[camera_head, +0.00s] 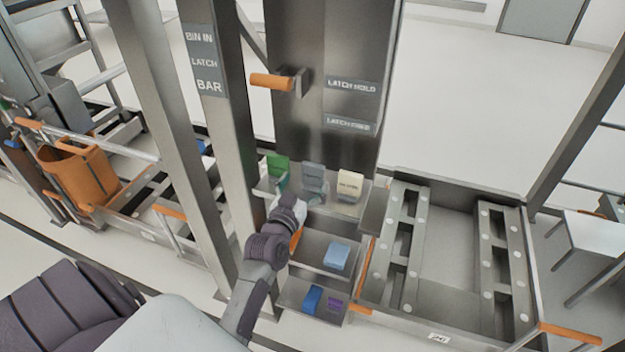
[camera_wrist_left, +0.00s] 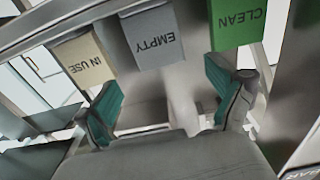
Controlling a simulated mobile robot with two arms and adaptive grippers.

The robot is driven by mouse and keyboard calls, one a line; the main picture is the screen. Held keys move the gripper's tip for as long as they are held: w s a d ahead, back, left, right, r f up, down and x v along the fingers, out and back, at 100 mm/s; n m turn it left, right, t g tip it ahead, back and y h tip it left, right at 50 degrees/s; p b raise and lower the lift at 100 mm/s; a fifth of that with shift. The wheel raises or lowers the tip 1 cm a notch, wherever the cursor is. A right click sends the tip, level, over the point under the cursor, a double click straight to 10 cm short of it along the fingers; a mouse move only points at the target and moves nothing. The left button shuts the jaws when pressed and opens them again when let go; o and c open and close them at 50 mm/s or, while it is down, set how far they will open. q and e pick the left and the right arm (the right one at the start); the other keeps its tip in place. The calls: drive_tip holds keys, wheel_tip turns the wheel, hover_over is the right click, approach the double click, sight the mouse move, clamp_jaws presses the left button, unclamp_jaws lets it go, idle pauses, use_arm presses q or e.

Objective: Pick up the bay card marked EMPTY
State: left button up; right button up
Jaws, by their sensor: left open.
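The grey card marked EMPTY (camera_wrist_left: 155,38) stands in the left wrist view between the cream IN USE card (camera_wrist_left: 85,60) and the green CLEAN card (camera_wrist_left: 236,22). In the head view the grey card (camera_head: 313,177) stands on the top shelf, between the green card (camera_head: 278,166) and the cream card (camera_head: 350,185). My left gripper (camera_wrist_left: 163,84) is open, its teal-padded fingers spread apart with nothing between them, just short of the EMPTY card. In the head view the gripper (camera_head: 291,205) is at the shelf's front edge, its fingertips unclear. My right gripper is out of view.
Lower shelves hold a light blue block (camera_head: 337,256), a dark blue block (camera_head: 312,299) and a purple block (camera_head: 335,304). A steel post (camera_head: 215,120) rises left of the shelves. An orange latch handle (camera_head: 271,82) juts out above. An orange bin (camera_head: 80,172) stands far left.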

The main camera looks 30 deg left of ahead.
sight(312, 168)
use_arm(q)
drive_tip(key=x, duration=0.6)
drive_tip(key=shift+w+r+p, duration=0.2)
drive_tip(key=shift+r+p, duration=0.05)
drive_tip(key=shift+p, duration=0.05)
drive_tip(key=shift+s, duration=0.1)
drive_tip(key=shift+c, duration=0.4)
drive_tip(key=c, duration=1.6)
